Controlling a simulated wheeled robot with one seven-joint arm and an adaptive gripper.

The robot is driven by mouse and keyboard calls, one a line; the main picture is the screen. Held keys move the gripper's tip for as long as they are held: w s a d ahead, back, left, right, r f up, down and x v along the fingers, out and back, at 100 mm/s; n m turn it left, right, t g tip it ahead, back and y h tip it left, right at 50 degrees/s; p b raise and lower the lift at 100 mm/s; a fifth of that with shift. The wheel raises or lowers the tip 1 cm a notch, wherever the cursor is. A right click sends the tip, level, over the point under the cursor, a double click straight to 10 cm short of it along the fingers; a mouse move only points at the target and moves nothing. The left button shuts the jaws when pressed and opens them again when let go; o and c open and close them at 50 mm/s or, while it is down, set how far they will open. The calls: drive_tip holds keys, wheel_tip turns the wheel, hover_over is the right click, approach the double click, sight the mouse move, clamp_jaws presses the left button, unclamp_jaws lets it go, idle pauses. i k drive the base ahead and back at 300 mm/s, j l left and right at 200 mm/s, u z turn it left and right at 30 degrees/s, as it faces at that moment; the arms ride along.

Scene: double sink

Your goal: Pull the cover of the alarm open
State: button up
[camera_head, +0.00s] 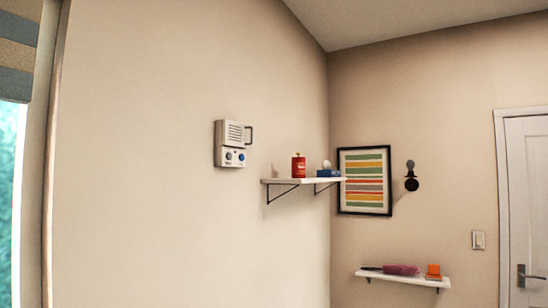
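The alarm (231,143) is a small white box fixed on the left wall, a little left of the middle of the head camera view. Its upper part is a cover (234,134) with horizontal slats and a dark handle (249,135) at its right edge. The cover looks shut. Below it is a panel (232,157) with two round dark or blue knobs. My gripper is not in view.
A white shelf (303,181) sticks out of the wall just right of the alarm, holding a red container (298,167) and a blue item (327,173). A lower shelf (425,280) hangs on the back wall near the door (527,190).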

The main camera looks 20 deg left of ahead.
sight(234, 134)
drive_tip(key=i+u, duration=0.7)
drive_tip(key=i, duration=0.15)
drive_tip(key=i+l+u, duration=0.2)
drive_tip(key=i+u, duration=0.2)
